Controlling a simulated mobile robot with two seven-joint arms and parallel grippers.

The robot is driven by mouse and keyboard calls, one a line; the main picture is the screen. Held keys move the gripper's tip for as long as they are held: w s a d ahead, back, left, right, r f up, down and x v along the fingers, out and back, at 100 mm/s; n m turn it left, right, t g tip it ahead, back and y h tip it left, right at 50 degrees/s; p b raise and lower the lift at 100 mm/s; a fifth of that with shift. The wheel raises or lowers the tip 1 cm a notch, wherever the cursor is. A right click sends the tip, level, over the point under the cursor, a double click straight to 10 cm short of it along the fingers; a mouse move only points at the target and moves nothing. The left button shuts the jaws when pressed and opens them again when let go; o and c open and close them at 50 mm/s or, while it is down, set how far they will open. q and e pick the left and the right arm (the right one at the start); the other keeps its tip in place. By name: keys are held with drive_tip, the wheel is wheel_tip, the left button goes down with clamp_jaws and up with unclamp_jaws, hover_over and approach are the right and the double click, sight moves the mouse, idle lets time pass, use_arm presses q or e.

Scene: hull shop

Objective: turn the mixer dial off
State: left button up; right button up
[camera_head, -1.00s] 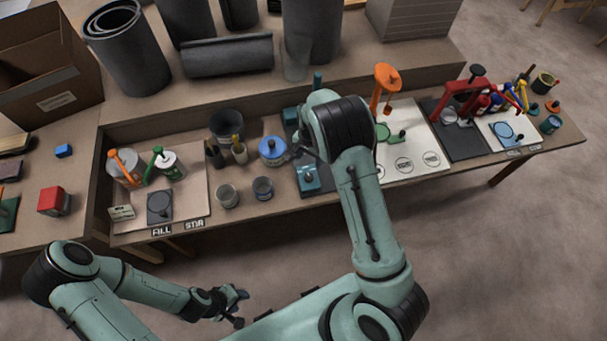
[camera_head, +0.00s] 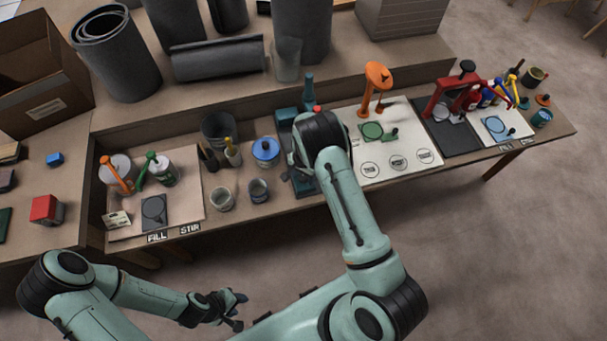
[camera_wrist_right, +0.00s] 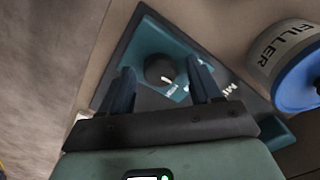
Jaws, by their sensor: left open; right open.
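The teal mixer (camera_head: 286,118) stands on the bench, partly hidden behind my right arm in the head view. Its dark round dial (camera_wrist_right: 160,70) shows in the right wrist view, set in a teal panel (camera_wrist_right: 150,37) with white lettering. A pale mark shows near the dial's lower edge; its exact setting is too small to tell. My right gripper (camera_wrist_right: 160,65) is open, with one finger on each side of the dial in that view. I cannot tell if the fingers touch it. My left gripper (camera_head: 240,309) is open and empty, low in front of the bench.
A filler tin (camera_wrist_right: 290,60) with a blue lid (camera_head: 265,150) stands close beside the mixer. Two small cups (camera_head: 222,198) are left of it. A white board with an orange lamp-like stand (camera_head: 377,80) lies to the right. The floor in front is clear.

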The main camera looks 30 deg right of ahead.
drive_tip(key=c, duration=1)
drive_tip(key=shift+c, duration=0.2)
use_arm(q)
drive_tip(key=shift+f, duration=0.1)
use_arm(e)
drive_tip(key=shift+f+n+b, duration=0.1)
drive_tip(key=shift+n+b, duration=0.5)
drive_tip(key=shift+n, duration=0.4)
drive_tip(key=n+b, duration=0.2)
drive_tip(key=n, duration=0.1)
use_arm(q)
drive_tip(key=s+f+b, duration=0.2)
drive_tip(key=s+f, duration=0.2)
drive_tip(key=f, duration=0.2)
drive_tip(key=shift+s+f, duration=0.2)
drive_tip(key=shift+s, duration=0.05)
use_arm(e)
drive_tip(key=n, duration=0.5)
drive_tip(key=o, duration=1)
